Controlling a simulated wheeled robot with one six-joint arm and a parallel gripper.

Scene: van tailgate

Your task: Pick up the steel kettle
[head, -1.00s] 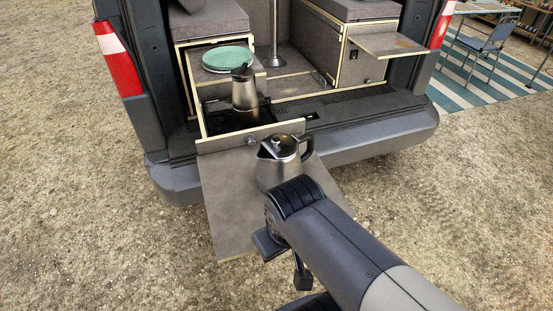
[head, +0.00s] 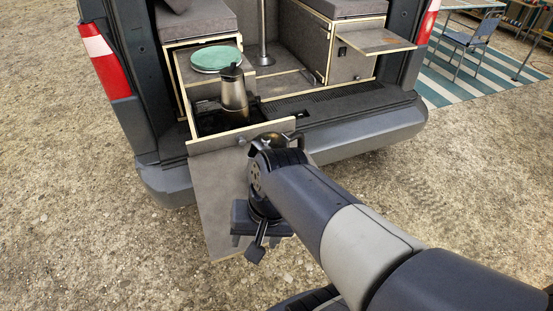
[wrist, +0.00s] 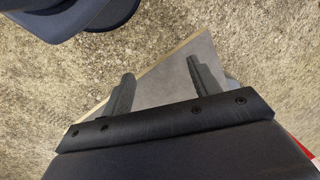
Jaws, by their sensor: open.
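The steel kettle (head: 272,138) stands on the grey board that hangs out from the van drawer. In the head view my arm now covers it almost wholly; only a bit of its top shows. My gripper (head: 262,236) hangs low over the outer part of the board, nearer to me than the kettle. In the wrist view my gripper (wrist: 160,72) is open, with bare board and gravel between and beyond its fingers. Nothing is held. The kettle cannot be made out clearly in the wrist view.
The grey board (head: 215,200) juts from the drawer front (head: 225,140). A metal coffee pot (head: 234,100) stands in the drawer behind it. Green plates (head: 215,58) lie further back. The van bumper (head: 370,135) is at right. A folding table and chair (head: 463,45) stand far right.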

